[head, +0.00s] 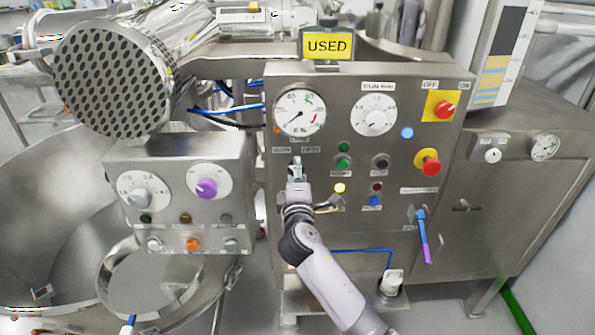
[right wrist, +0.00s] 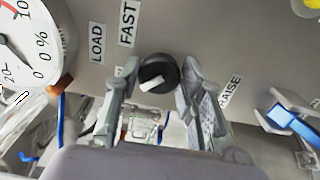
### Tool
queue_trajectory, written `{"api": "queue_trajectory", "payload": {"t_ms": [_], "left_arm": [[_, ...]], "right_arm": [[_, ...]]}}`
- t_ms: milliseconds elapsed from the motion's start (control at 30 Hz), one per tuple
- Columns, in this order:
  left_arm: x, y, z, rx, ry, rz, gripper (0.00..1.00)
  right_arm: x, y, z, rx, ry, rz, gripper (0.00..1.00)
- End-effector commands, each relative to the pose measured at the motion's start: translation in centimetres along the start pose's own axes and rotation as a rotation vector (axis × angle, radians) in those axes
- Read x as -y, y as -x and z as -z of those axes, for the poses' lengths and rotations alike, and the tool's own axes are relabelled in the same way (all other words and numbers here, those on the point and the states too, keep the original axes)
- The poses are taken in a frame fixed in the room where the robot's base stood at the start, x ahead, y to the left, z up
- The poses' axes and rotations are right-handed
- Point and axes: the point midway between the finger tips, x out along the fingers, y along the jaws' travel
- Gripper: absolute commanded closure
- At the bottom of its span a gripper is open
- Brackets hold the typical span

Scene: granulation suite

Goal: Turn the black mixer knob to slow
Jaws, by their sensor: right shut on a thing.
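The black mixer knob (right wrist: 158,72) shows in the right wrist view. A white bar on its face points to the lower left of the picture. My right gripper (right wrist: 160,78) has one finger on each side of it and is shut on it. A FAST label (right wrist: 129,22) and a LOAD label (right wrist: 97,44) are above and left of the knob; I cannot read a slow label. In the head view my right gripper (head: 296,172) is at the panel below the large gauge and hides the knob. My left gripper is not in view.
The steel control panel (head: 330,240) carries a gauge (head: 299,112), a white dial (head: 373,115), several coloured buttons, red stop knobs (head: 444,109) and a blue-purple lever (head: 424,238). A smaller panel with a purple knob (head: 207,189) is at left. A RAISE label (right wrist: 229,92) is right of the fingers.

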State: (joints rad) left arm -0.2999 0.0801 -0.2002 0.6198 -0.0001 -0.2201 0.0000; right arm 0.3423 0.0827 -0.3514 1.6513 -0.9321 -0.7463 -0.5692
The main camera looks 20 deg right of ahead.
Motion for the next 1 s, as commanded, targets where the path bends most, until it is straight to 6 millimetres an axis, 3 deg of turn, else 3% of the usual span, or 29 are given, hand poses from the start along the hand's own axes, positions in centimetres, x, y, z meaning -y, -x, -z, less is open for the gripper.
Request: {"api": "queue_trajectory", "payload": {"t_ms": [433,467,767,1000], "left_arm": [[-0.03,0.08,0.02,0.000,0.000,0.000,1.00],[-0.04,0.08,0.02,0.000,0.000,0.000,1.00],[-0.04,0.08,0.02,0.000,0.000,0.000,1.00],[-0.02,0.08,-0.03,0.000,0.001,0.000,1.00]], "right_arm": [[-0.11,0.00,0.08,-0.002,0.012,-0.003,0.92],[-0.11,0.00,0.08,-0.002,0.012,-0.003,0.63],[-0.04,0.00,0.04,-0.001,0.010,-0.001,0.44],[0.00,0.01,0.02,0.000,0.010,0.000,0.44]]}}
